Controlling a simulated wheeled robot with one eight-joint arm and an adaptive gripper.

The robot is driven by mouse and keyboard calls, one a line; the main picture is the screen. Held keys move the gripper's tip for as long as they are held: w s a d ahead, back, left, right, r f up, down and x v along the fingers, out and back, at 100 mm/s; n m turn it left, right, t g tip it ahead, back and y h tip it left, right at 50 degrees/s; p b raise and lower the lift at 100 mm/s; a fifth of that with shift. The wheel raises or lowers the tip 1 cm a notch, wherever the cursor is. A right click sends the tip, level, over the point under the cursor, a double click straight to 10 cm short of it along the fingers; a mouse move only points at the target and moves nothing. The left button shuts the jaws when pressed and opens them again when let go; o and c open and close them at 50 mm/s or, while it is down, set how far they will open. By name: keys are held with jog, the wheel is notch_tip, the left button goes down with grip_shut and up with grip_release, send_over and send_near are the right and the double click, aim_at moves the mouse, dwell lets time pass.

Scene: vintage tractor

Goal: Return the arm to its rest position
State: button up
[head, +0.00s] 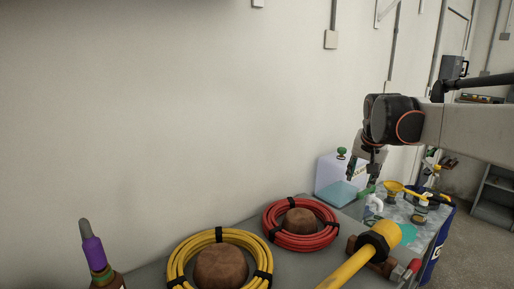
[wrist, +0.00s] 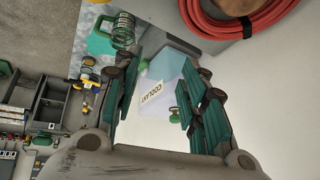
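My arm reaches in from the right edge of the head view, with my gripper (head: 366,183) pointing down above the far end of the bench. In the wrist view, my gripper (wrist: 163,62) has its two teal fingers spread well apart, with nothing held between them. A whitish container labelled COOLANT (head: 332,175), with a green cap and bluish liquid, stands close to the gripper against the wall. In the wrist view, the coolant container (wrist: 168,75) shows between and beyond the fingers.
A red hose coil (head: 272,231) and a yellow coil (head: 176,263) lie on the bench. A yellow-headed mallet (head: 345,272) lies in front. A yellow funnel (head: 393,186) and small items crowd the far end. A purple-necked bottle (head: 93,252) stands left. Open air lies above the coils.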

jog(key=s+a+f+n+b, duration=0.1)
jog(key=s+a+f+n, duration=0.15)
jog(key=s, duration=0.65)
jog(key=s+a+f+n+b, duration=0.15)
jog(key=s+a, duration=0.25)
jog(key=s, duration=0.5)
jog(key=s+a+f+n+t+y+b, duration=0.1)
jog(key=s+a+f, duration=0.3)
jog(key=s+f, duration=0.8)
jog(key=s+n, duration=0.1)
jog(key=s, duration=0.2)
jog(key=shift+s+a+t+y+b, duration=0.15)
jog(key=shift+s+t+y+b, duration=0.15)
jog(key=shift+b, duration=0.1)
